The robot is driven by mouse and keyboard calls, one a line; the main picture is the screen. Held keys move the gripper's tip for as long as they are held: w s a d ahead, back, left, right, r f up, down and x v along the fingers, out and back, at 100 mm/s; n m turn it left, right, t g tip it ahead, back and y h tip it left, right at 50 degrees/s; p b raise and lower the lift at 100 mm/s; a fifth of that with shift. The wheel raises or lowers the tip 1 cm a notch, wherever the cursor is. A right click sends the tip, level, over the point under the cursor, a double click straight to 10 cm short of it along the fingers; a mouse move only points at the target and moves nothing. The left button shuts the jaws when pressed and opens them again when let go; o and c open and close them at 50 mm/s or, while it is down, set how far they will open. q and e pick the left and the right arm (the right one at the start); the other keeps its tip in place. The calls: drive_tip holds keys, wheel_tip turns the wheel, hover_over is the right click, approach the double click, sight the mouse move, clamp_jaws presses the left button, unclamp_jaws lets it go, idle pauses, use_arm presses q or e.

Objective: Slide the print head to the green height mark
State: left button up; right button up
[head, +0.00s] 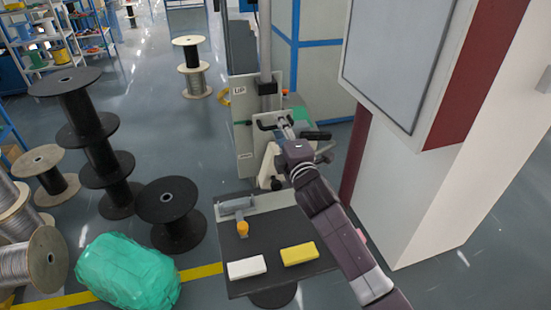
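The print head (269,162) is a pale unit with dark handles, mounted on a light upright plate (244,152) with a pole above it. A small green mark (242,123) shows at the plate's left edge, roughly level with the upper dark handle (265,123). A sign reading "UP" (239,91) is higher on the plate. My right gripper (284,127) is at the upper dark handle, overlapping it in the picture. Its fingers are too small to tell whether they are shut on the handle. My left gripper is not in view.
A dark table (279,225) below the print head holds a white block (247,267), a yellow block (299,254) and a grey tool with an orange end (241,214). A large cabinet (400,185) stands close at the right. Black spools (170,209) and a green wrapped bundle (127,274) are at left.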

drive_tip(key=p+v, duration=0.3)
drive_tip(key=v, duration=0.3)
drive_tip(key=shift+s, duration=0.2)
idle(0.4)
